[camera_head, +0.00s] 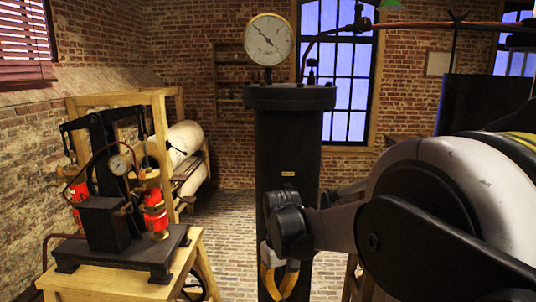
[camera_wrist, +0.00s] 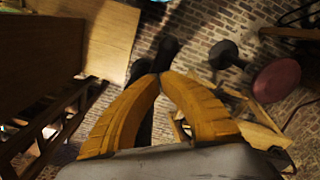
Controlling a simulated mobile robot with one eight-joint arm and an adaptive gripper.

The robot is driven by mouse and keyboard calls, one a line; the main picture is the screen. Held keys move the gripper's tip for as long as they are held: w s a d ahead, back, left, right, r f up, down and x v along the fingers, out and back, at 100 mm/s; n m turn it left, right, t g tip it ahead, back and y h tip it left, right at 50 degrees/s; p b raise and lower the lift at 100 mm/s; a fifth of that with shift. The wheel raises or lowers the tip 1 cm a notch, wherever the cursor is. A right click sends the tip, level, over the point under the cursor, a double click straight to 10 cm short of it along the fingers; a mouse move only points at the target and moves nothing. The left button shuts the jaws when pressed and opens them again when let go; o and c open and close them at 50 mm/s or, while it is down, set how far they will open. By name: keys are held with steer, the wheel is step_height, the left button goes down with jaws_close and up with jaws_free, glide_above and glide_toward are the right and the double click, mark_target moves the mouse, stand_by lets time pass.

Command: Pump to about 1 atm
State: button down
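A hand pump (camera_head: 108,220) with a black frame, red cylinders and a small round gauge (camera_head: 121,164) stands on a wooden table at the left in the head view. A tall black cylindrical vessel (camera_head: 286,150) stands in the middle. A large white dial gauge (camera_head: 268,39) is on its top, its needle pointing to the upper left; its numbers are too small to read. My gripper (camera_head: 279,294) hangs in front of the vessel, to the right of the pump and apart from it. In the wrist view, the orange fingers of my gripper (camera_wrist: 156,74) converge, with nothing visible held between them.
The wooden pump table (camera_head: 130,287) fills the lower left. White cylinders (camera_head: 184,143) lie on a wooden rack behind it. A pipe (camera_head: 430,25) runs from the vessel to the right. Brick floor (camera_head: 225,235) is open between table and vessel. A red disc (camera_wrist: 277,84) shows in the wrist view.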

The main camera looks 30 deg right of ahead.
steer(key=shift+f, duration=0.1)
step_height(320, 180, up, 4)
steer(key=p, duration=0.3)
stand_by(0.3)
